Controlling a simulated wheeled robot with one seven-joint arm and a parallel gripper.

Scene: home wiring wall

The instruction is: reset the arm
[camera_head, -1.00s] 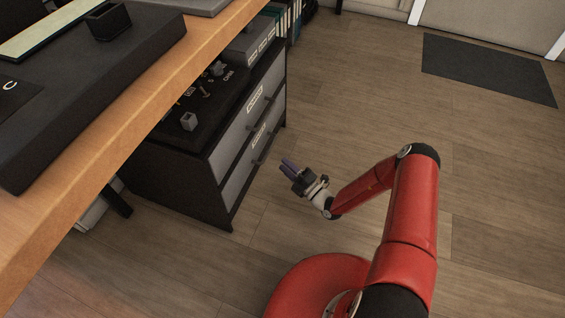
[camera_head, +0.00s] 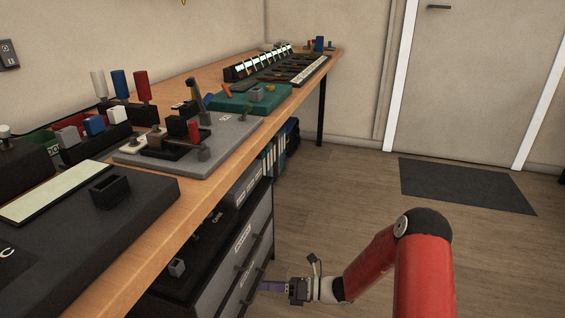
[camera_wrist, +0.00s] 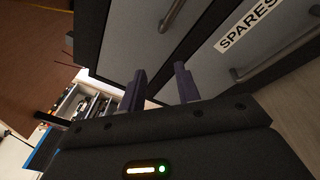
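My gripper (camera_head: 272,287) is low beside the drawer cabinet, at the end of my red arm, with its purple fingers pointing left toward the drawer fronts. In the wrist view its two purple fingers (camera_wrist: 160,88) stand apart with nothing between them, so it is open and empty. The drawer cabinet (camera_head: 236,262) has grey drawers with dark bar handles. In the wrist view a drawer front labelled SPARES (camera_wrist: 275,50) is close in front of the fingers; I cannot tell whether they touch it.
A wooden workbench (camera_head: 170,262) runs along the wall with a grey board (camera_head: 228,130), a green board (camera_head: 238,104) and several small parts on it. Binders (camera_head: 277,152) stand beyond the cabinet. Open floor (camera_head: 350,200) lies to the right, with a dark mat (camera_head: 467,186) by the door (camera_head: 467,80).

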